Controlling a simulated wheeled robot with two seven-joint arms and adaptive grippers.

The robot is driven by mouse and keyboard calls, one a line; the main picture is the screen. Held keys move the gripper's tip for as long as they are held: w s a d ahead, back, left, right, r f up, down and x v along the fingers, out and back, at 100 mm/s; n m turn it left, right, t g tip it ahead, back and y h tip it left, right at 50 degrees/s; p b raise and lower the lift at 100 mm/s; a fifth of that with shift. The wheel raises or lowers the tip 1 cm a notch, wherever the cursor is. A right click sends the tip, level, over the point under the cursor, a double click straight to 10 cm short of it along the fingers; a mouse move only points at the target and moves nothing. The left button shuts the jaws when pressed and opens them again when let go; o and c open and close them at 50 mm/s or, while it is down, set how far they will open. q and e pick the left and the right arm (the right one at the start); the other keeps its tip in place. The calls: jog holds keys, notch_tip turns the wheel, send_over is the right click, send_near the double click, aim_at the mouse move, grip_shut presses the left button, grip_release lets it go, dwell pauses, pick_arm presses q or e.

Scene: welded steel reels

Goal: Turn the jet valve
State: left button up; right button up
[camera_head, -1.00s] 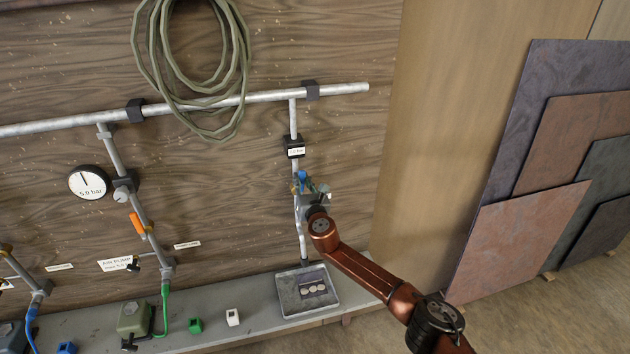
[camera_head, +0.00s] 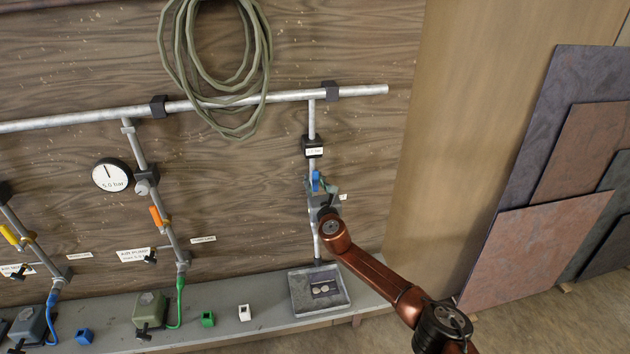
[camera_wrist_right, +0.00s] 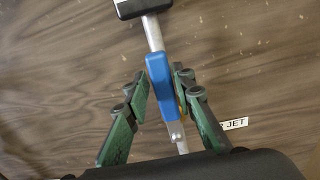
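The jet valve has a blue handle (camera_head: 316,181) on the thin upright pipe at the right end of the rail in the head view. The handle also shows in the middle of the right wrist view (camera_wrist_right: 160,88), nearly in line with its pipe and slightly tilted. My right gripper (camera_head: 325,188) is at the handle. A label ending in "JET" (camera_wrist_right: 235,124) is partly covered by the right finger. My left gripper is in neither view.
A tray (camera_head: 336,306) with small round pieces lies below the valve on the grey shelf (camera_head: 275,316). A gauge (camera_head: 112,176) and an orange handle (camera_head: 157,216) are to the left. A coiled hose (camera_head: 265,60) hangs above. Sheet panels (camera_head: 530,245) lean at the right.

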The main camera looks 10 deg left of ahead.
jog(key=shift+o, duration=1)
jog(key=shift+d, duration=0.1)
jog(key=shift+s+d, duration=0.3)
jog(key=shift+s, duration=0.35)
jog(key=v, duration=1)
jog(key=shift+s, duration=0.25)
jog(key=shift+d, duration=0.15)
